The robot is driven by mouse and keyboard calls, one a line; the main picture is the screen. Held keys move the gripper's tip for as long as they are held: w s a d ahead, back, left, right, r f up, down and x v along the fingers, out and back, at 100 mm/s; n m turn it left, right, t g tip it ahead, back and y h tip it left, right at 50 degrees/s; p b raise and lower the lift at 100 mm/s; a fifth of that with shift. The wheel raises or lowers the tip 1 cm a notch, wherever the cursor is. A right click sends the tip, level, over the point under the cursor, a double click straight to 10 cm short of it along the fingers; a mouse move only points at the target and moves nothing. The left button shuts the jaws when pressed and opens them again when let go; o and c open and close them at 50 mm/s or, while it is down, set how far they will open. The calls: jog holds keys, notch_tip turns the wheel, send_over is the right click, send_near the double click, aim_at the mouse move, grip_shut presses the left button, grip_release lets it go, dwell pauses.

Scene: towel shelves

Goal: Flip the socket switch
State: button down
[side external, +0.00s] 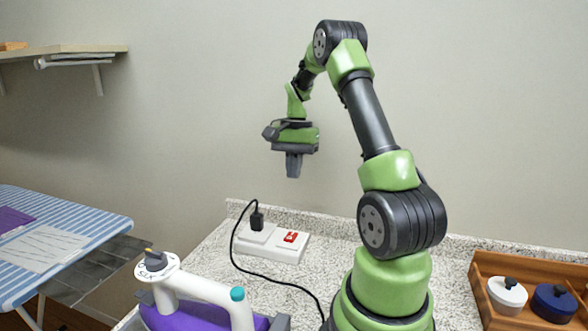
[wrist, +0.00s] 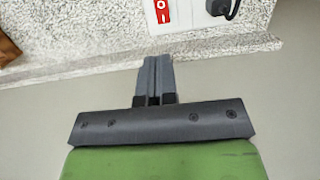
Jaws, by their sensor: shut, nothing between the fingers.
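A white socket box (side external: 272,242) lies on the speckled counter with a red switch (side external: 291,237) on its right part. A black plug (side external: 257,218) with a black cable sits in its left part. My gripper (side external: 293,176) is shut and empty, pointing down, well above the box. In the wrist view my gripper (wrist: 154,62) shows its two fingers together. The red switch (wrist: 162,11) is at the top edge there, marked with a white line and a circle, beyond the fingertips. The plug (wrist: 222,8) is to its right, and the box is partly cut off.
A purple and white iron (side external: 190,300) stands at the front left of the counter. A striped ironing board (side external: 80,235) is at the left. A wooden tray (side external: 484,292) with a white and a blue lidded pot is at the right. The cable runs across the counter; a wall rises behind.

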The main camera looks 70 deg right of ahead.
aim_at(287, 239)
jog(key=shift+w+a+f, duration=0.2)
jog(key=shift+a, duration=0.45)
jog(key=f, duration=0.4)
jog(key=a+f, duration=0.1)
jog(key=f, duration=0.4)
jog(key=a+f, duration=0.1)
jog(key=f, duration=0.4)
jog(key=shift+a, duration=0.1)
